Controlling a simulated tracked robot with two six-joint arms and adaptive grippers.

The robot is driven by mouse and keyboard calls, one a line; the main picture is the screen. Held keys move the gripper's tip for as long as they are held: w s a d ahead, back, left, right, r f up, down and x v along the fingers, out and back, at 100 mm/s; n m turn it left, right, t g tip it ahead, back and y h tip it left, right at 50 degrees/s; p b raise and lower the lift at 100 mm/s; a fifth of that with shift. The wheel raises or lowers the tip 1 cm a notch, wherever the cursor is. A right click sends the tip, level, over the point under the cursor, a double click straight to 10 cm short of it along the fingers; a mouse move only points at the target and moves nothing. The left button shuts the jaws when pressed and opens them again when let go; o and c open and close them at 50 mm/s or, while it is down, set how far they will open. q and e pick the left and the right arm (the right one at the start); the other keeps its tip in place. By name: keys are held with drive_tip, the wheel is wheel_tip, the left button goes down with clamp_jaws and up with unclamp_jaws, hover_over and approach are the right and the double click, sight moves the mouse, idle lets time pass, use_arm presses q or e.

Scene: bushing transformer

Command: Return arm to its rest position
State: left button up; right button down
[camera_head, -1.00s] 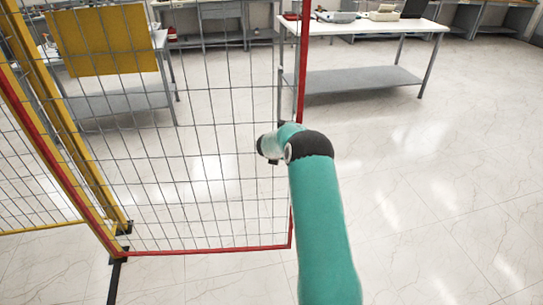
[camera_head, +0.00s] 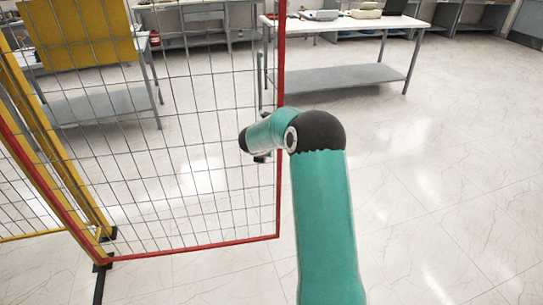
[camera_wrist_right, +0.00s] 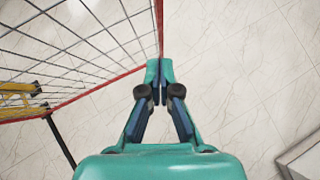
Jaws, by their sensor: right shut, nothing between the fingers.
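My right arm (camera_head: 325,225) is teal with dark joint caps. It rises from the bottom of the head view, and its forearm bends left towards the mesh gate (camera_head: 195,130). My right gripper (camera_wrist_right: 159,74) shows in the right wrist view, shut and empty, its two fingertips together. In that view it lies close to the red edge of the mesh gate (camera_wrist_right: 90,50), above the pale floor; whether it touches cannot be told. In the head view the gripper is not clearly visible behind the forearm. My left gripper is out of view.
The gate's red frame (camera_head: 279,150) stands beside the forearm. A yellow post (camera_head: 60,150) stands at the left. A white-topped table (camera_head: 345,24) is behind, with items on it. The floor (camera_head: 445,170) to the right is clear.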

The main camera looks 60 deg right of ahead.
drive_tip(key=s+a+r, duration=0.2)
drive_tip(key=a+r, duration=0.1)
drive_tip(key=r, duration=0.1)
drive_tip(key=w+a+f+n+y, duration=0.2)
drive_tip(key=w+a+f, duration=0.55)
drive_tip(key=a, duration=0.25)
drive_tip(key=s+a+f+g+y, duration=0.1)
drive_tip(key=a+f+y, duration=0.2)
drive_tip(key=a+f, duration=0.65)
drive_tip(key=s+a+f+y, duration=0.1)
drive_tip(key=a+f+y, duration=0.35)
drive_tip(key=a, duration=0.85)
drive_tip(key=s+a+f+m+y, duration=0.1)
drive_tip(key=s+a+f+m, duration=0.1)
drive_tip(key=s+a+m, duration=0.3)
drive_tip(key=s+a+f+m+y, duration=0.1)
drive_tip(key=s+a+f+m, duration=0.2)
drive_tip(key=a+m, duration=0.7)
drive_tip(key=s+a+f+m+y, duration=0.1)
drive_tip(key=s+a+f+m, duration=0.2)
drive_tip(key=s+a+m, duration=0.3)
drive_tip(key=a+m, duration=0.1)
drive_tip(key=m, duration=0.3)
drive_tip(key=shift+s+a+f+g, duration=0.2)
drive_tip(key=shift+s+a+g, duration=0.1)
drive_tip(key=shift+a, duration=0.1)
